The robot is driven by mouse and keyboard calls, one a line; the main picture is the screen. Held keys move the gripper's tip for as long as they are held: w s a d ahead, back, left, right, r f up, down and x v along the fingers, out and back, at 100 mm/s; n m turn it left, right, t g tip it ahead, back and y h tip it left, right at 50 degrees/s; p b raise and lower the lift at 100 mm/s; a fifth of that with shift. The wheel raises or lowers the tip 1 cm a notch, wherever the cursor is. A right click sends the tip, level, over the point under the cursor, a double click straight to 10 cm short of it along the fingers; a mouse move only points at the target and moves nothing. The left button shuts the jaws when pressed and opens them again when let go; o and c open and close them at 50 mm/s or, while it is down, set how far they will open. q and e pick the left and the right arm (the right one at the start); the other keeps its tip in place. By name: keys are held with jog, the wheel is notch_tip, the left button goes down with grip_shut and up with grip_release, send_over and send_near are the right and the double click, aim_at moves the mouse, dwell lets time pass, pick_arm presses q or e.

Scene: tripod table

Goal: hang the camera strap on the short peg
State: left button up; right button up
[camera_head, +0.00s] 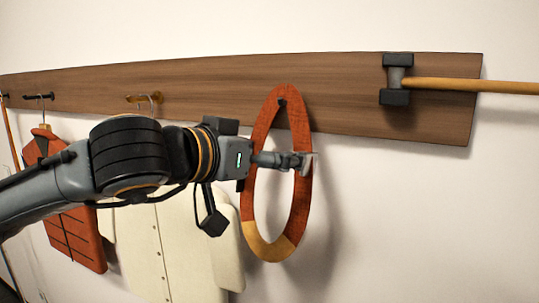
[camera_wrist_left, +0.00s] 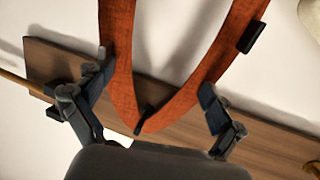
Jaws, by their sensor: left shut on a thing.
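The camera strap (camera_head: 298,120) is an orange-red loop with a tan section at its lower end, upright in front of the wooden board. A short dark peg (camera_head: 282,103) shows inside the top of the loop, and it also shows inside the bend in the left wrist view (camera_wrist_left: 143,114). I cannot tell whether the strap's weight rests on it. My left gripper (camera_head: 303,161) is at the upper middle of the loop. My right gripper is not in view.
The wooden board (camera_head: 340,105) runs along the white wall. A dark bracket (camera_head: 397,80) with a wooden rod (camera_head: 470,86) is at the right. A cream garment (camera_head: 160,250) and a rust-coloured garment (camera_head: 80,240) hang at the left, below more pegs.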

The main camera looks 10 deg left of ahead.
pick_arm(q)
jog(key=shift+d+f, duration=0.1)
jog(key=shift+f, duration=0.3)
